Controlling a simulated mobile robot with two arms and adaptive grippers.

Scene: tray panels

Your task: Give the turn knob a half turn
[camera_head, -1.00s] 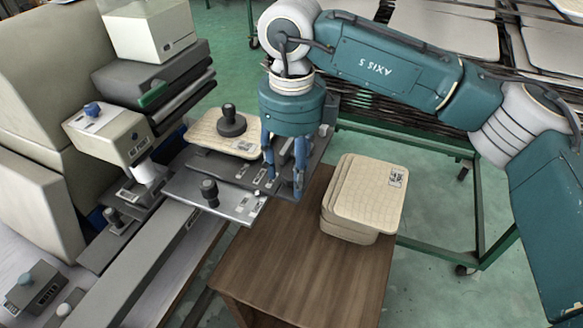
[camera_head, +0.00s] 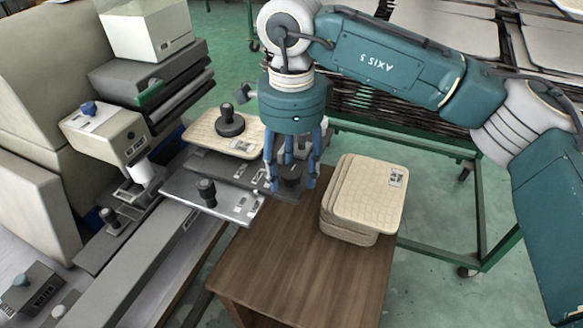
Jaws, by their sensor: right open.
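My right gripper (camera_head: 291,183) points down at the right end of the machine's grey plates. Its blue fingers are open and spread around a dark round knob (camera_head: 290,173). The knob is partly hidden by the fingers, and I cannot tell whether they touch it. Another black knob (camera_head: 231,122) stands on a tan panel (camera_head: 205,137) to the left. A smaller black knob (camera_head: 207,191) stands on the grey plate (camera_head: 180,185) nearer to me. The frames do not show which one is the turn knob. My left gripper is not in view.
A stack of tan panels (camera_head: 368,195) sits on the wooden table (camera_head: 300,265), close right of my gripper. The beige machine (camera_head: 35,215) fills the left. A green rack (camera_head: 480,205) stands behind. The table's front is clear.

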